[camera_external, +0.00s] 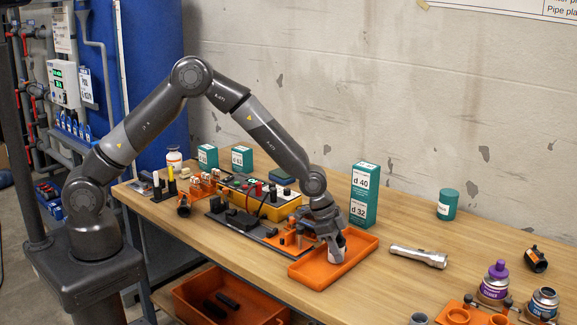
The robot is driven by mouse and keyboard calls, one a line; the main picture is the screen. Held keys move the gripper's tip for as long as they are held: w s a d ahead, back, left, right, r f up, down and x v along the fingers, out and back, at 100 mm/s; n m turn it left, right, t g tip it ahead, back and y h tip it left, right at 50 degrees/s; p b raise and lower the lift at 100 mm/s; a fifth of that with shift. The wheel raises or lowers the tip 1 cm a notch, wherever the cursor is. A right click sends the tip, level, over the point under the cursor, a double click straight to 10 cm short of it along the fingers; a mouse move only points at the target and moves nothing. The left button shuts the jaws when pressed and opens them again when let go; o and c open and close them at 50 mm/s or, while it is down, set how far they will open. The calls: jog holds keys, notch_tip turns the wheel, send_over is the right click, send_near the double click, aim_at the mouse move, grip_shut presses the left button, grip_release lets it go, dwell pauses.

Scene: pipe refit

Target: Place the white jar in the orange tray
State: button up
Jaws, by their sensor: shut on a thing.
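The orange tray (310,277) is a shallow, open tray lying on the wooden bench, right of the middle of the view.
A yellow-and-black electrical unit (270,207) is at the left.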

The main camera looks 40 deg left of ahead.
jog(key=o, duration=1)
jog(key=shift+f, duration=0.1)
jog(key=v, duration=1.2)
jog(key=shift+r, duration=0.2)
jog(key=s+a+r+n+t+y, duration=0.1)
jog(key=a+r+n, duration=0.1)
jog(key=a+r, duration=0.45)
jog(key=a+r+n+t+y, duration=0.1)
jog(key=a+r+n, duration=0.15)
jog(key=a, duration=0.75)
jog(key=s+a+r+n+t+y, duration=0.1)
jog(key=a+r, duration=0.5)
jog(key=a, duration=0.3)
jog(key=shift+s+a+r+n+t+y, duration=0.2)
jog(key=shift+s+a+r+n, duration=0.75)
jog(key=shift+s+a, duration=2.3)
jog(key=shift+s+a+r+n+t+y, duration=0.1)
jog(key=shift+s+a+r+n+y, duration=0.1)
jog(key=shift+s+a+n, duration=2.25)
jog(key=shift+s+a+r+n+t+y, duration=0.15)
jog(key=shift+s+a+r+n, duration=0.4)
jog(key=shift+s+a, duration=3.4)
